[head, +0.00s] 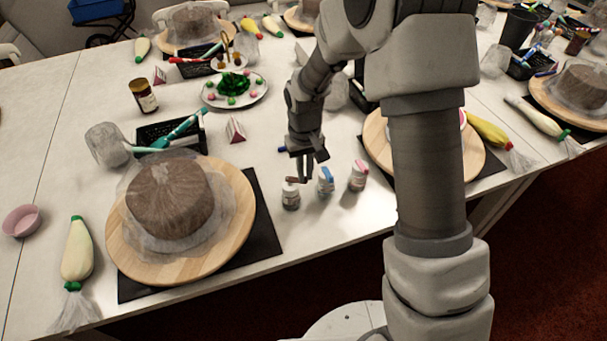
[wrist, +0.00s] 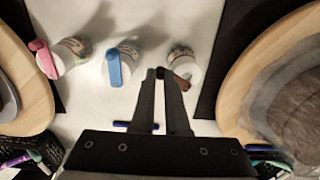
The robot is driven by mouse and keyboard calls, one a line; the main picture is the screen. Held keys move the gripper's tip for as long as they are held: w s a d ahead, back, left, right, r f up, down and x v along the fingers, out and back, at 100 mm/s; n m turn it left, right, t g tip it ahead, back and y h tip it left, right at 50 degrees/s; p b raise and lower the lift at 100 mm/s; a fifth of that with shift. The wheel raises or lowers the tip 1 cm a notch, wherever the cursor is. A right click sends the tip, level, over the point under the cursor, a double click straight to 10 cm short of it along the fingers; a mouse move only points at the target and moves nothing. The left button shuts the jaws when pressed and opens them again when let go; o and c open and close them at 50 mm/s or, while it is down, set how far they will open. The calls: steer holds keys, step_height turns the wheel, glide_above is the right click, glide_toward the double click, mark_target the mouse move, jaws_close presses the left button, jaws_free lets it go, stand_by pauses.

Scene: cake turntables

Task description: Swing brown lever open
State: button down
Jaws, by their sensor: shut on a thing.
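The brown lever (head: 292,180) sits on top of a small white jar with a patterned label (head: 291,198), the leftmost of three upright jars in the head view. In the wrist view the jar (wrist: 185,58) is the rightmost, with the brown lever (wrist: 184,80) at its near edge. My gripper (head: 303,180) points down beside the jar's top. I cannot tell the lever's exact angle.
Jars with a blue lever (head: 326,176) and a pink lever (head: 359,166) stand close to the right. Wooden turntables (head: 240,225) flank the jars; the left one bears a wrapped brown cake (head: 167,198). A blue pen (wrist: 135,126) lies behind. The table edge is in front.

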steer(key=shift+w+a+n+p, duration=0.15)
steer(key=shift+w+n, duration=0.3)
steer(key=shift+n, duration=0.8)
steer(key=shift+w+d+n+p, duration=0.15)
steer(key=shift+w+n, duration=0.35)
steer(key=shift+n, duration=0.7)
steer(key=shift+w+a+n+p, duration=0.2)
steer(key=shift+w+n, duration=0.25)
steer(key=shift+n, duration=0.8)
steer(key=c, duration=0.9)
jaws_free()
step_height(320, 180, up, 17)
steer(key=shift+r+p, duration=0.2)
steer(key=shift+p, duration=0.7)
